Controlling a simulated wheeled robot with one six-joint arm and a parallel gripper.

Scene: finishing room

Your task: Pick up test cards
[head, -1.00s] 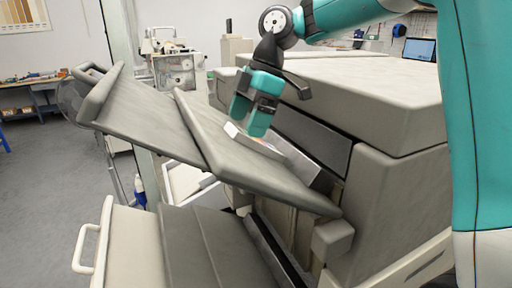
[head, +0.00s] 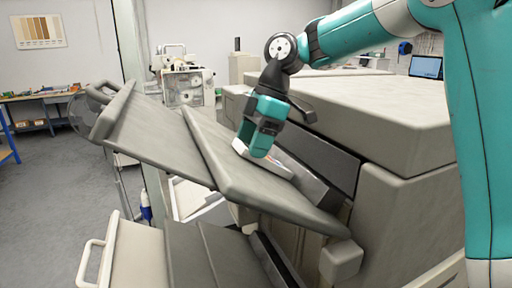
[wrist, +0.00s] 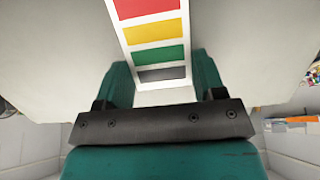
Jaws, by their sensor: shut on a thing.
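The test cards (head: 270,162) are a white stack with coloured patches, lying on the sloped grey tray (head: 240,172) of the large machine. In the wrist view the top test card (wrist: 152,30) shows red, yellow, green and dark grey blocks on white. My gripper (head: 256,150) is shut on the near end of the cards, with its two teal fingers on either side of the stack. The head view hides part of the cards behind the gripper. I cannot tell whether the cards are lifted clear of the tray.
The big beige machine body (head: 385,115) rises right behind the tray. A second tray (head: 140,255) with a handle lies below. A workbench (head: 40,97) stands at the far left, with open grey floor before it.

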